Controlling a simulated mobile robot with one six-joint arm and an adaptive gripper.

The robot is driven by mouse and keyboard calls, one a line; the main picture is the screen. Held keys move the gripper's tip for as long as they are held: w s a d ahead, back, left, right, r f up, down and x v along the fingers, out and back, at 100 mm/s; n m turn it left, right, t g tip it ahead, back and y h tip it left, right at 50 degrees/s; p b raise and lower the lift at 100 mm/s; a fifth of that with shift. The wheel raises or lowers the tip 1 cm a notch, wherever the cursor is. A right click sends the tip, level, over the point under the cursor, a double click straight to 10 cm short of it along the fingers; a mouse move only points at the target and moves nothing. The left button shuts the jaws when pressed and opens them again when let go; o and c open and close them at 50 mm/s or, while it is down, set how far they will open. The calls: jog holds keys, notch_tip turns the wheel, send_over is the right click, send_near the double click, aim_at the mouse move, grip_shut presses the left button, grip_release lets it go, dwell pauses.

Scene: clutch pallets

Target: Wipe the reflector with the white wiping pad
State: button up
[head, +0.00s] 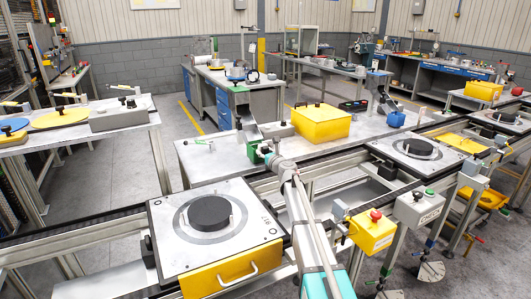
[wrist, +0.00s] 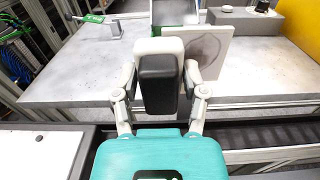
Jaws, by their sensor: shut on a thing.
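My gripper (head: 272,158) reaches over the grey worktable behind the conveyor. In the wrist view, my gripper (wrist: 163,80) is shut on a block with a black body and a white far end, which looks like the white wiping pad (wrist: 159,45). A pale upright square plate with a greyish rounded patch, apparently the reflector (wrist: 213,48), stands just beyond the pad, to its right. The pad and fingers hide its left part. I cannot tell whether pad and plate touch. In the head view I cannot make out the plate clearly.
A green bin with a grey tilted panel (head: 247,124) stands by my gripper. A yellow box (head: 320,121) is on the worktable (head: 205,172), to the right. A pallet with a black disc (head: 210,213) sits on the conveyor in front. The table's left part is mostly clear.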

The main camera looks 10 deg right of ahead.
jog(key=shift+w+d, duration=0.1)
dwell(0.3)
jog(key=shift+w+d, duration=0.2)
jog(key=shift+d, duration=0.55)
jog(key=shift+w+d, duration=0.15)
jog(key=shift+d, duration=0.6)
jog(key=shift+w+d, duration=0.35)
jog(key=shift+d, duration=0.4)
jog(key=shift+w+d, duration=0.3)
jog(key=shift+d, duration=0.45)
jog(key=shift+s+a, duration=0.1)
jog(key=shift+s+a, duration=0.25)
jog(key=shift+a, duration=0.5)
jog(key=shift+s+a, duration=0.2)
jog(key=shift+a, duration=0.55)
jog(key=shift+a, duration=0.15)
jog(key=shift+s+a, duration=0.3)
jog(key=shift+a, duration=0.4)
jog(key=shift+s+a, duration=0.25)
jog(key=shift+a, duration=0.4)
